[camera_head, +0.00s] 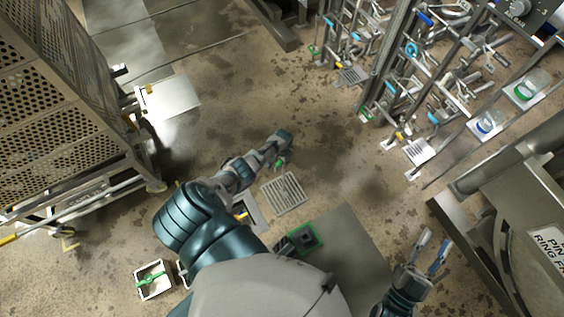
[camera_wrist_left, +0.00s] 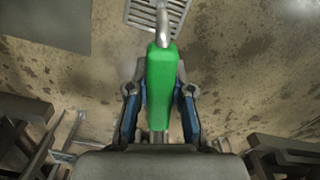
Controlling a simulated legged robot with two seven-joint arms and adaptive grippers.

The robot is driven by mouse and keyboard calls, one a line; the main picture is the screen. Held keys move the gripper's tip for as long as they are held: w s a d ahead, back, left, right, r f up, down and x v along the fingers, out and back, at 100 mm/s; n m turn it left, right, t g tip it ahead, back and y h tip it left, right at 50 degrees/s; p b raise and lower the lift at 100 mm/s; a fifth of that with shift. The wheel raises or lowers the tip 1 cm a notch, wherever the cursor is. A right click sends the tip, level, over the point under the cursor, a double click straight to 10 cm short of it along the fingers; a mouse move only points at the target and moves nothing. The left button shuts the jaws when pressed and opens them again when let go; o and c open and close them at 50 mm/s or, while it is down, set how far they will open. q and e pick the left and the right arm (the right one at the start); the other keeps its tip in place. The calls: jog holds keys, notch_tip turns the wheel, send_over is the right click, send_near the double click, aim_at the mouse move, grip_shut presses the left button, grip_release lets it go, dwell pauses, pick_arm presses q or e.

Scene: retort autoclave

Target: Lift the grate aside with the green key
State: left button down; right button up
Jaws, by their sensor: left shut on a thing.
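The green key (camera_wrist_left: 162,85) is in my left gripper (camera_wrist_left: 160,98), whose fingers close on both sides of its green handle. Its metal end reaches over the slotted grate (camera_wrist_left: 140,12) at the top of the left wrist view. In the head view the pale grate (camera_head: 283,193) is just below my left gripper (camera_head: 281,160), with a bit of the key's green (camera_head: 280,164) showing. I cannot tell whether the key is hooked into the grate or whether the grate touches the floor. My right gripper (camera_head: 431,252) is open and empty at the lower right.
A light-rimmed floor recess (camera_head: 257,219) lies left of the grate, partly behind my arm. A green-edged dark box (camera_head: 317,236) and a white box (camera_head: 139,280) are near me. A perforated cart (camera_head: 60,100) stands left, pipe racks (camera_head: 385,60) right. Mid floor is clear.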

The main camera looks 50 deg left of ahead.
pick_arm(q)
jog(key=shift+r+p, duration=1.35)
jog(key=shift+r, duration=0.4)
pick_arm(e)
notch_tip(320, 180, up, 4)
jog(key=shift+s+f+y, duration=0.1)
jog(key=shift+y, duration=0.2)
pick_arm(q)
jog(key=shift+w, duration=0.1)
